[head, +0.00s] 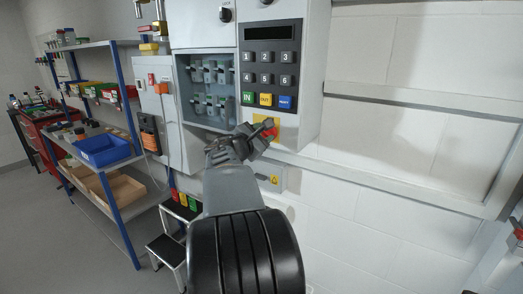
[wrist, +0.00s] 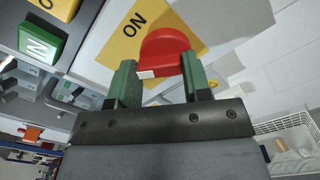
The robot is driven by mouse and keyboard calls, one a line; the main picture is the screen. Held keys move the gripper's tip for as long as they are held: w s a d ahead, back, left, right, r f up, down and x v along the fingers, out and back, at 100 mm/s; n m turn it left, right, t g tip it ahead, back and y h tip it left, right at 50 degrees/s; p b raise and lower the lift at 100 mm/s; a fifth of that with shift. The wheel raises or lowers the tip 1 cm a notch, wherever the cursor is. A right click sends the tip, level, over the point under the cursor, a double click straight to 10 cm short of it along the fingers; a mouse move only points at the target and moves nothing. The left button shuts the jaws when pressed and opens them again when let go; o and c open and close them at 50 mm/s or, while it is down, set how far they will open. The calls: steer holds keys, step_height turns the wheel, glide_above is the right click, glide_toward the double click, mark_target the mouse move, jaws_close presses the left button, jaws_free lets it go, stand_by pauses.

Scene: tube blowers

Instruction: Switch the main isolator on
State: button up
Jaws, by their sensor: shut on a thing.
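The main isolator has a red rotary handle (wrist: 170,50) on a yellow plate (wrist: 125,38) marked ON, seen close in the wrist view. A white mark on the handle lies at its lower end, by the left finger, away from the ON word. My gripper (wrist: 159,78) has its green-padded fingers on either side of the handle and is shut on it. In the head view my gripper (head: 257,137) reaches the yellow plate (head: 259,119) below the keypad, covering part of it. The red handle (head: 271,123) shows only partly there.
A keypad (head: 271,68) with a green IN button (head: 248,98) sits just above the isolator. An open grey cabinet with several small levers (head: 208,85) is left of it. A step stool (head: 168,250) and blue-framed shelves (head: 95,150) stand at left. White wall is right.

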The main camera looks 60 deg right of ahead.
steer(key=m+b, duration=0.4)
steer(key=b, duration=0.1)
steer(key=m+b, duration=0.2)
steer(key=b, duration=0.1)
steer(key=shift+s+f, duration=0.15)
steer(key=shift+f, duration=0.1)
steer(key=m+b, duration=0.4)
steer(key=shift+s+r+m, duration=0.1)
steer(key=shift+r+m, duration=0.1)
steer(key=shift+m, duration=0.1)
steer(key=shift+r+b, duration=0.15)
steer(key=shift+b, duration=0.3)
steer(key=o, duration=0.9)
steer(key=shift+a, duration=0.1)
steer(key=a, duration=1.3)
steer(key=shift+a, duration=0.3)
